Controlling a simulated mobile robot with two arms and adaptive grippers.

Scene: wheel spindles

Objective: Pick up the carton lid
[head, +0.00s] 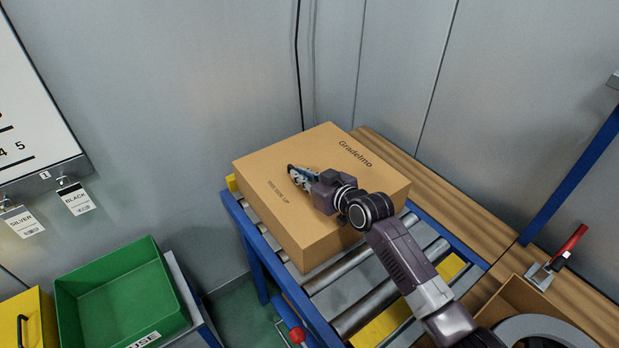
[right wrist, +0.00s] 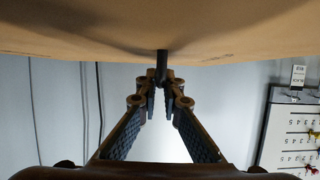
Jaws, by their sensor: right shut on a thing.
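The brown carton lid (head: 350,165) tops a brown carton (head: 310,245) that stands on a roller conveyor; printed words show on its top face. In the head view I cannot make out a gap between lid and carton. My right gripper (head: 294,174) lies low over the lid's top. In the right wrist view the lid (right wrist: 80,25) fills the upper edge, upside down. There my right gripper (right wrist: 161,92) is shut on a thin dark handle (right wrist: 161,65) that sticks out of the lid. My left gripper is not in view.
The roller conveyor (head: 360,285) has a blue frame. A wooden bench (head: 450,205) runs behind and right of it, with a red-handled clamp (head: 568,245). A green bin (head: 120,300) stands at the lower left. Grey walls (head: 220,80) stand close behind.

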